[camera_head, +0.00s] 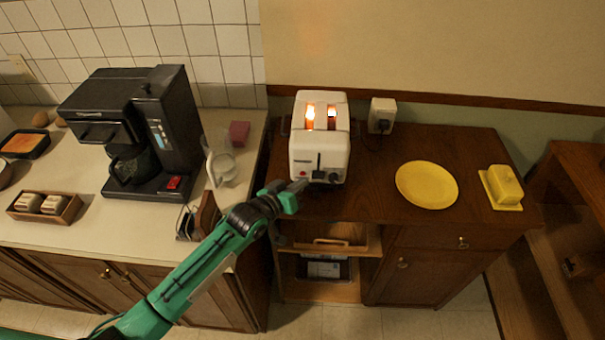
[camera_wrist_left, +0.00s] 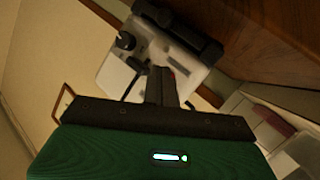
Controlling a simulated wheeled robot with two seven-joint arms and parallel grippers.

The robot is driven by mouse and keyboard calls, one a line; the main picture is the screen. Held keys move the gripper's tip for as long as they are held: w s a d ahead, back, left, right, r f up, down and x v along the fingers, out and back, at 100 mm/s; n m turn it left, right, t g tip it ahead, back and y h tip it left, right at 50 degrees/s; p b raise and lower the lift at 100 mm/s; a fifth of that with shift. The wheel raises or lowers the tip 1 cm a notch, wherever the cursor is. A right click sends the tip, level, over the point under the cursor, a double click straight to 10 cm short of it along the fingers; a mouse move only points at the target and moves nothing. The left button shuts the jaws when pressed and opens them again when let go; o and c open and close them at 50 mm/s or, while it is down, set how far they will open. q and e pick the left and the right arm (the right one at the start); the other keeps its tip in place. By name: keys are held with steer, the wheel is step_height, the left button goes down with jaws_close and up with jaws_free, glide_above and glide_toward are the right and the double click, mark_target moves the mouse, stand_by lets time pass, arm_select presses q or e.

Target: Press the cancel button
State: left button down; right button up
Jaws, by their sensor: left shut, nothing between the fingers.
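A white toaster (camera_head: 305,150) with two glowing slots stands on the brown wooden cabinet. A small red button (camera_head: 303,174) is on the left of its front face, beside a dark lever (camera_head: 318,162) and a knob. My left gripper (camera_head: 298,187) is shut and empty, with its tips at the toaster's front left, close to the red button. In the left wrist view, the shut fingers (camera_wrist_left: 161,80) point at the toaster's front (camera_wrist_left: 125,75). A bit of red shows beside the tips; I cannot tell whether they touch it. My right gripper is out of view.
A black coffee maker (camera_head: 165,130) with a red switch stands on the left counter. A toast rack (camera_head: 203,215) stands near my left gripper. A yellow plate (camera_head: 427,185) and a yellow butter dish (camera_head: 505,187) are to the right. A wall plug (camera_head: 382,115) is behind.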

arm_select(q)
steer(key=shift+w, duration=0.1)
steer(key=shift+w, duration=0.35)
steer(key=shift+w, duration=0.3)
stand_by(0.6)
steer(key=shift+s, duration=0.1)
steer(key=shift+s+r+p, duration=0.1)
steer(key=shift+s+p, duration=0.25)
steer(key=shift+p, duration=0.05)
steer(key=shift+s, duration=0.35)
